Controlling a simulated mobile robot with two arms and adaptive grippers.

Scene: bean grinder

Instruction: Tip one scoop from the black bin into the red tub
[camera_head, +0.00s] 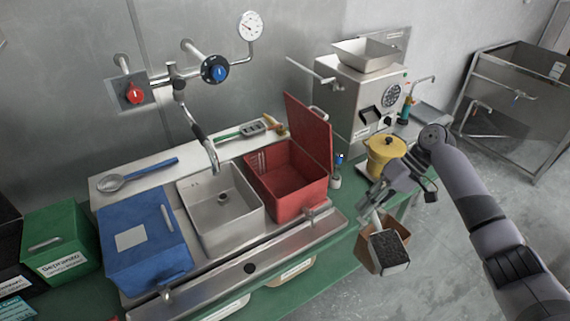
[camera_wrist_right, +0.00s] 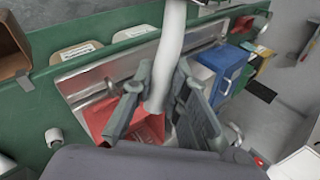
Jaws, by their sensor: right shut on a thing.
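My right gripper (camera_head: 374,196) is shut on the pale handle of a scoop (camera_head: 388,264). The scoop hangs below it, past the counter's front edge, and dark grains show in its bowl. In the right wrist view the pale handle (camera_wrist_right: 171,45) runs up from between the fingers. The red tub (camera_head: 308,199) stands open left of the gripper, its lid raised; its red (camera_wrist_right: 148,134) also shows behind the fingers in the wrist view. Something black (camera_head: 9,240) at the far left edge is cut off, and I cannot tell whether it is the black bin. My left gripper is out of view.
A brown container (camera_head: 366,254) is partly hidden behind the scoop. A metal sink (camera_head: 238,217) and blue lidded tub (camera_head: 148,245) lie left of the red tub. A yellow pot (camera_head: 386,154) and steel grinder (camera_head: 362,90) stand behind the gripper. A green bin (camera_head: 66,245) is far left.

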